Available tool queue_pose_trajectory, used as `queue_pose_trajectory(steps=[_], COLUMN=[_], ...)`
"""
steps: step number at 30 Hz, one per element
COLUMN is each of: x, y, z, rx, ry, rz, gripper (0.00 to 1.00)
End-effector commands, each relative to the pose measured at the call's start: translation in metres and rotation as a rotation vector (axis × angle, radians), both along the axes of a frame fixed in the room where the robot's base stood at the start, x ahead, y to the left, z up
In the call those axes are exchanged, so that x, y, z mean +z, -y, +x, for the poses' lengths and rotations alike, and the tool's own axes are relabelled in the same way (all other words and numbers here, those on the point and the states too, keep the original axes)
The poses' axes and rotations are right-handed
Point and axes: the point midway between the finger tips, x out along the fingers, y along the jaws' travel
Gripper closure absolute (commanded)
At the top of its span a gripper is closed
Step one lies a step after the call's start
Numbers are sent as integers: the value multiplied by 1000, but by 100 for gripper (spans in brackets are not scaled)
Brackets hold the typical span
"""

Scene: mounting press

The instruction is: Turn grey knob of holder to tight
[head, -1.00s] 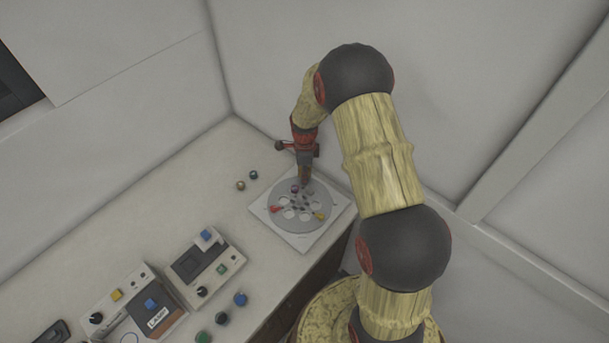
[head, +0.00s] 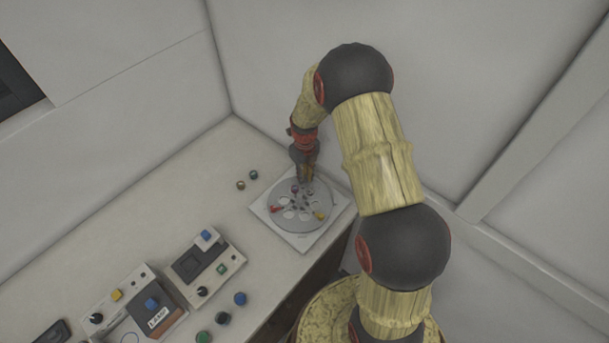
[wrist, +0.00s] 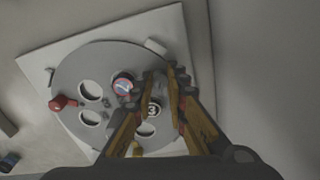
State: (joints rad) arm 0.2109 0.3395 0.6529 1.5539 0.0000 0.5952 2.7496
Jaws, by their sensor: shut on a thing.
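The holder is a grey disc (head: 272,199) with round holes, on a white square plate (head: 300,243) in the corner of the counter. The disc (wrist: 72,72) also fills much of the wrist view. My gripper (head: 306,181) points down at the disc's far side in the head view. In the wrist view its fingertips (wrist: 164,76) are close together over the disc, shut on what seems to be the grey knob, which the fingers mostly hide. Whether the knob is tight cannot be told. A round piece with a coloured top (wrist: 122,84) sits in a hole just left of the fingers.
A red knob (wrist: 62,103) and a yellow knob (head: 320,216) stand at the disc's edge. Two small round pieces (head: 247,180) lie left of the plate. Control boxes (head: 205,268) and several loose knobs (head: 240,299) are nearer. Walls close off the corner behind.

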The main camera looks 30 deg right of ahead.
Motion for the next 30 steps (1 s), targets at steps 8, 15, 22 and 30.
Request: queue_pose_trajectory(steps=[8, 15, 22, 30], x=[0, 0, 0, 0], y=[0, 0, 0, 0], z=[0, 0, 0, 0], rx=[-158, -222, -238, -237], ry=[1, 1, 0, 0], rz=[0, 0, 0, 0], gripper=[100, 100, 100, 85])
